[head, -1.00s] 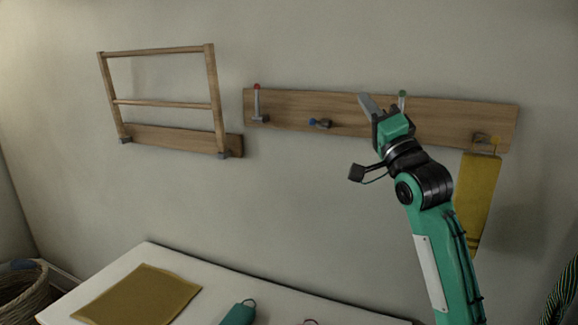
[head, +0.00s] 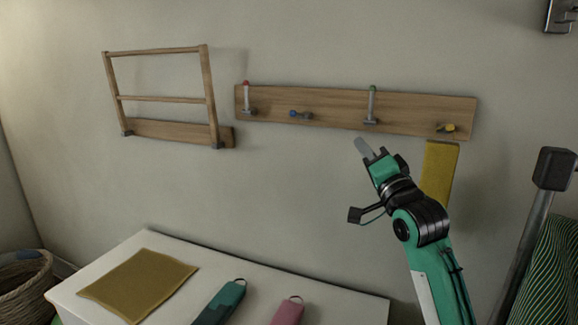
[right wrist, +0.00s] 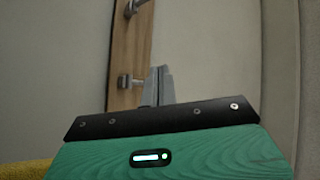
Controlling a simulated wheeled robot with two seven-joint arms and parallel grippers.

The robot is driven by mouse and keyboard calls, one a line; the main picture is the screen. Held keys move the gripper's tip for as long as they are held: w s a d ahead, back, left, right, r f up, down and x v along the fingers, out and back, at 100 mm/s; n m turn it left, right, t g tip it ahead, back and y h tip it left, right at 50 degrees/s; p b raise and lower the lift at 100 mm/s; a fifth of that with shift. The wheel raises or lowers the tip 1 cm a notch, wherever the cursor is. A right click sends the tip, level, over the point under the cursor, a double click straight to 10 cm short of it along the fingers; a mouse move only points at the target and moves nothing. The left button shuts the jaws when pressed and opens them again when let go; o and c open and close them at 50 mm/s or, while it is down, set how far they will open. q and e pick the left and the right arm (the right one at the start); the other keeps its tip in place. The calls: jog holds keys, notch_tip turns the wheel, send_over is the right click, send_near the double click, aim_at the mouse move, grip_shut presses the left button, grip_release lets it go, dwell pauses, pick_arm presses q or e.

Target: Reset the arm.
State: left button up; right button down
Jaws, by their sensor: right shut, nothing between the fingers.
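My right gripper (head: 364,150) is shut and empty, in front of the wall just below the wooden hook board (head: 335,106). It also shows in the right wrist view (right wrist: 160,86), with its narrow fingers together in front of the board (right wrist: 128,55). My right arm comes up from the lower right in the head view. A yellow flat item (head: 440,165) hangs under the yellow hook (head: 447,128) at the board's right end; the arm hides its lower part. My left gripper is in neither view.
The board also has red (head: 247,97), blue (head: 301,115) and green (head: 372,105) hooks. A wooden rack (head: 163,99) is on the wall. Below, a white surface (head: 235,268) bears a mustard cloth (head: 138,285), a teal item (head: 220,303) and a pink item (head: 287,311). A dark-topped post (head: 556,168) stands right.

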jog(key=s+d+f+n+g+h, duration=0.1)
jog(key=s+f+g+h, duration=0.3)
jog(key=f, duration=0.8)
jog(key=s+d+f+n+g+y, duration=0.15)
jog(key=s+f, duration=0.35)
jog(key=f, duration=0.7)
jog(key=s+f+n+g+h, duration=0.1)
jog(key=s+f+g+h, duration=0.3)
jog(key=f, duration=0.8)
jog(key=s+d+f+n+g+h, duration=0.1)
jog(key=s+d+f+n+g, duration=0.3)
jog(key=s, duration=0.6)
jog(key=s+a+f+m+g, duration=0.1)
jog(key=s+f+g, duration=0.1)
jog(key=s+f, duration=0.65)
jog(key=s+d+f+n+g+h, duration=0.15)
jog(key=s+f, duration=0.25)
jog(key=s, duration=0.8)
notch_tip(320, 180, down, 32)
jog(key=g+y+b, duration=0.1)
jog(key=g, duration=0.1)
jog(key=s+d+f, duration=0.2)
jog(key=s+f, duration=0.7)
jog(key=f, duration=0.1)
jog(key=s+d+f+n+g+b, duration=0.1)
jog(key=s+f, duration=0.9)
jog(key=shift+s+d+f, duration=0.2)
jog(key=shift+d+f, duration=0.05)
jog(key=shift+d, duration=0.15)
